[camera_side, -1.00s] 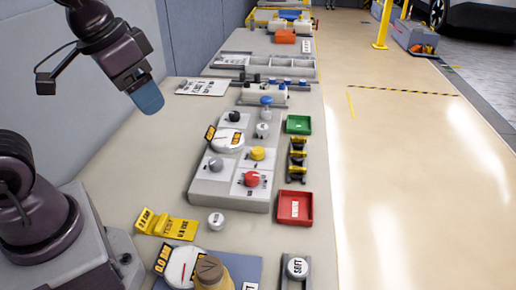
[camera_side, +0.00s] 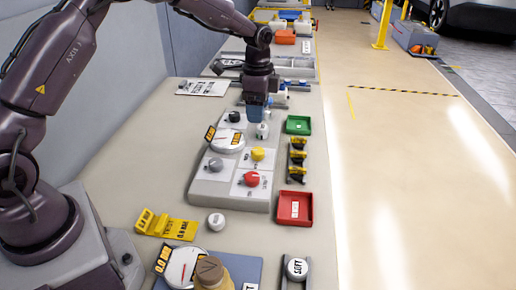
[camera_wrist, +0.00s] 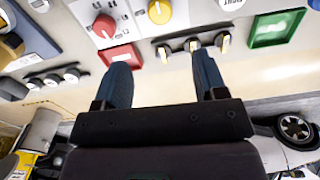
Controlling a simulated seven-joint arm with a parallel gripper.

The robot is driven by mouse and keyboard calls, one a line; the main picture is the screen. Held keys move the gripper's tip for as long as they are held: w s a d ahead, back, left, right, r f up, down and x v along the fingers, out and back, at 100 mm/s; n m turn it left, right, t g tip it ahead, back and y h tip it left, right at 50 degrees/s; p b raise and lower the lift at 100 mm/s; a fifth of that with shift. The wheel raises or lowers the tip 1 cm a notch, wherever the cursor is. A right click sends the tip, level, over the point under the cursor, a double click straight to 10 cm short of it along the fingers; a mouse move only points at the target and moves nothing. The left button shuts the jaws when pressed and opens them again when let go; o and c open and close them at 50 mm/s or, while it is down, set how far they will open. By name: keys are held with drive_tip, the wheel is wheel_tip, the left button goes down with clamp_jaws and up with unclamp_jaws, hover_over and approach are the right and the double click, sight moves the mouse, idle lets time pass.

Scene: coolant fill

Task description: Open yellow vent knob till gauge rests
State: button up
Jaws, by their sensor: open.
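The yellow vent knob (camera_side: 258,154) sits on a white plate on the grey panel (camera_side: 228,191); it also shows at the top of the wrist view (camera_wrist: 159,11). The round white gauge (camera_side: 227,141) is left of the knob in the side view; its reading is too small to tell. My gripper (camera_side: 257,115) points down over the far part of the panel, beyond the yellow knob and apart from it. In the wrist view my gripper (camera_wrist: 163,65) is open, with nothing between its fingers.
A red knob (camera_side: 251,179), a grey knob (camera_side: 215,164) and a black knob (camera_side: 234,117) share the panel. A green tray (camera_side: 298,124), yellow-topped clips (camera_side: 297,158) and a red tray (camera_side: 295,207) stand along its right side. A white cap (camera_side: 262,130) is near my gripper.

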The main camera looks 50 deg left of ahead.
sight(258, 150)
drive_tip(key=shift+m, duration=0.6)
wheel_tip(258, 150, down, 13)
drive_tip(key=shift+r, duration=0.15)
drive_tip(key=shift+c, duration=0.2)
drive_tip(key=c, duration=0.9)
